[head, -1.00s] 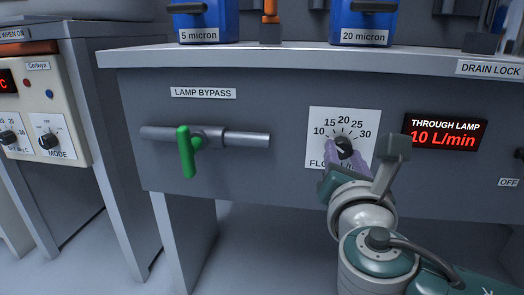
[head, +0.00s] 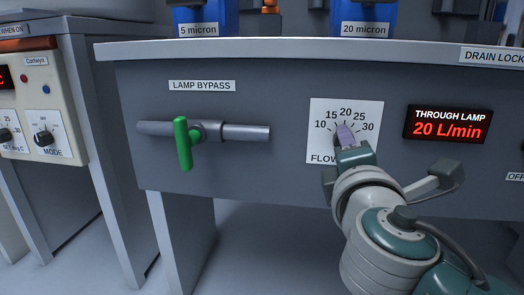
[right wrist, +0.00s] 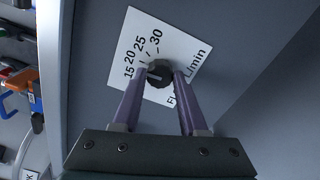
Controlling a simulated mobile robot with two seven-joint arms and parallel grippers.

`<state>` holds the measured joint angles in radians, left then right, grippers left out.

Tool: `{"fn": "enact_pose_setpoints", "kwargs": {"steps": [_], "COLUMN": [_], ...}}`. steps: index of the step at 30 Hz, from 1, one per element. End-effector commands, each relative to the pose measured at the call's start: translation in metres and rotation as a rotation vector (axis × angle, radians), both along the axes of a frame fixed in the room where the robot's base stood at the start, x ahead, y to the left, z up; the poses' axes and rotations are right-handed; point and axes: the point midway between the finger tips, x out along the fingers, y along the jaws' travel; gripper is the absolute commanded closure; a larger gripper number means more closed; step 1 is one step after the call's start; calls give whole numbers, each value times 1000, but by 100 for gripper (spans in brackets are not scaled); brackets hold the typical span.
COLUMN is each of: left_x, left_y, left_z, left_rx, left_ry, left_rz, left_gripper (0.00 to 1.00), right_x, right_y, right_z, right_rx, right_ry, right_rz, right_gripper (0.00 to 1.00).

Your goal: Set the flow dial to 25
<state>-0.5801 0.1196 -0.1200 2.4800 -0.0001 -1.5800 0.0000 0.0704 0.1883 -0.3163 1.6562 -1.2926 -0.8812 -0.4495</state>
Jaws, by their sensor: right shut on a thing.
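The black flow dial (right wrist: 159,73) sits on a white scale plate (head: 371,119) marked 10, 15, 20, 25 and 30, on the grey front panel. My right gripper (right wrist: 161,74) is shut on the dial, one purple finger on either side of it in the right wrist view. In the head view the right gripper (head: 345,136) covers the dial, so its pointer is hidden there. The red display (head: 449,127), labelled THROUGH LAMP, reads 20 L/min. My left gripper is not in view.
A green-handled lamp bypass valve (head: 183,143) on a grey pipe (head: 248,132) is left of the scale plate. A side unit with a MODE knob (head: 44,138) stands at the far left. The panel between valve and plate is clear.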

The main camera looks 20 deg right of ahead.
Motion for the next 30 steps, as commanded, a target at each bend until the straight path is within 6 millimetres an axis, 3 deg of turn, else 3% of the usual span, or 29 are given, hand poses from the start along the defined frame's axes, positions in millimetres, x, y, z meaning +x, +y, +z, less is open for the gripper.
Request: {"fn": "enact_pose_setpoints", "kwargs": {"steps": [15,30], "left_x": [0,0], "left_y": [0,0], "left_z": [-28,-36], "left_rx": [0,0], "left_ry": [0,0], "left_rz": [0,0], "left_gripper": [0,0], "right_x": [0,0], "right_y": [0,0], "right_z": [-3,-1], "right_rx": [369,503], "right_ry": [-225,-308], "right_rz": [0,0], "right_gripper": [100,100]}}
